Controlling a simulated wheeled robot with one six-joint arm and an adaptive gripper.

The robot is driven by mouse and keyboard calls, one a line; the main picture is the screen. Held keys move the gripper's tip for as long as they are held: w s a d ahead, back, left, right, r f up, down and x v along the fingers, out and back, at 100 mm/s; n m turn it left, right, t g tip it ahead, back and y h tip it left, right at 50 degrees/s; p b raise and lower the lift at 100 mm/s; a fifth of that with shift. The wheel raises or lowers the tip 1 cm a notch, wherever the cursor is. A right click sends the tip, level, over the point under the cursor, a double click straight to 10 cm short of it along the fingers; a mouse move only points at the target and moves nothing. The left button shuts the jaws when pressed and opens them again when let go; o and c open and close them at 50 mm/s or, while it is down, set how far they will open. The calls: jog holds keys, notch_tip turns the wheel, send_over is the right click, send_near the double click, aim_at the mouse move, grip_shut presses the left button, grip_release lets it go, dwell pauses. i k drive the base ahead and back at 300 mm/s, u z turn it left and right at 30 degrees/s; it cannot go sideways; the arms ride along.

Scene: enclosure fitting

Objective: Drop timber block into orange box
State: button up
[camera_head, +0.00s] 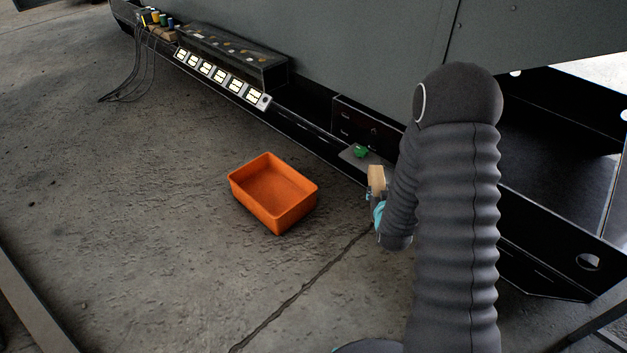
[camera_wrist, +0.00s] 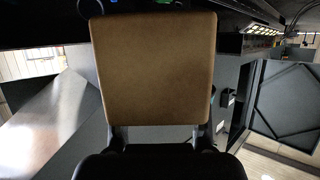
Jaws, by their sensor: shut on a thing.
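The timber block (camera_head: 376,178) is a small light-brown piece at my gripper, right of the orange box in the head view. In the wrist view the timber block (camera_wrist: 155,70) is large and fills the middle, between the fingers. My gripper (camera_head: 377,196) is shut on it; my arm hides much of the gripper in the head view. The orange box (camera_head: 293,217) stands open on the floor, left of my gripper, and looks empty. The block is apart from the box. The box is not seen in the wrist view.
A white-marked strip (camera_head: 220,78) and a dark block with cables lie farther back left. The concrete floor left of the box is clear.

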aim_at(276, 195)
jog(key=z, duration=0.25)
jog(key=i, duration=0.85)
jog(key=u, duration=0.2)
